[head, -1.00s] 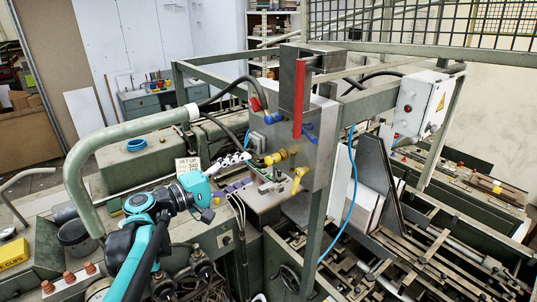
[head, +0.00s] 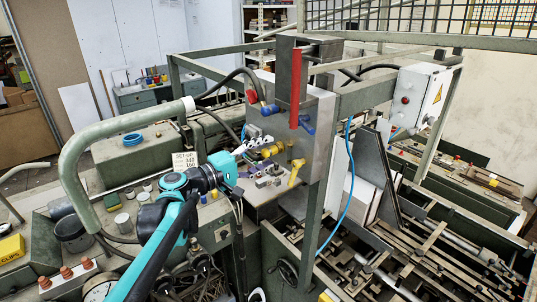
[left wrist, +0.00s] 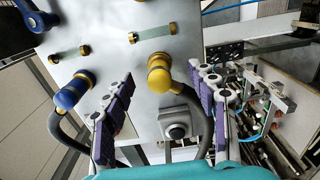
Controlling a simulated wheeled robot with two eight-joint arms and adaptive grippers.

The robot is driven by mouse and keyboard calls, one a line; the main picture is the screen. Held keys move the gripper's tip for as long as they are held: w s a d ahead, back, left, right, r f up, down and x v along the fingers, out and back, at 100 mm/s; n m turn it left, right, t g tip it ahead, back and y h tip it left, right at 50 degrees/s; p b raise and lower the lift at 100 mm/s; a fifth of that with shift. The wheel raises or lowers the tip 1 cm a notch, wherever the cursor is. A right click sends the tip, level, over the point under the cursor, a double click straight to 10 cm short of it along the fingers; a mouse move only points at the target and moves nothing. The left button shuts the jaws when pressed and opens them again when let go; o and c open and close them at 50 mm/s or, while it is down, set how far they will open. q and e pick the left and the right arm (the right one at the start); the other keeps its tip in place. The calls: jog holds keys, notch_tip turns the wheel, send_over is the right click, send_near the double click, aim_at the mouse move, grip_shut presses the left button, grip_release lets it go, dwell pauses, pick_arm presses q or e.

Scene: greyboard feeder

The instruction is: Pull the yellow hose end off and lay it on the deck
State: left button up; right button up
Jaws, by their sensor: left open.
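The yellow hose end (left wrist: 158,72) sits on a brass fitting on the grey metal panel (left wrist: 122,55), with a dark hose hanging from it. It also shows in the head view (head: 270,152). My left gripper (head: 251,154) is open in front of the panel. In the left wrist view its purple-padded fingers stand on either side of the yellow hose end, with gaps visible on both sides; I cannot tell whether they reach fully around it. A grey deck (head: 258,203) lies below the panel. My right gripper is not in view.
A blue hose end (left wrist: 70,92) is close to the left finger. A red hose end (head: 252,97) is higher on the panel. A frame post (head: 313,235) stands right of the deck.

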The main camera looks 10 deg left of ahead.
aim_at(263, 155)
pick_arm(q)
jog(key=shift+w+d, duration=0.3)
jog(key=shift+f, duration=0.1)
dwell(1.1)
grip_shut()
jog(key=shift+a, duration=0.1)
jog(key=shift+s+a, duration=0.25)
jog(key=shift+a, duration=0.05)
jog(key=shift+v, duration=2.6)
jog(key=shift+d, duration=0.15)
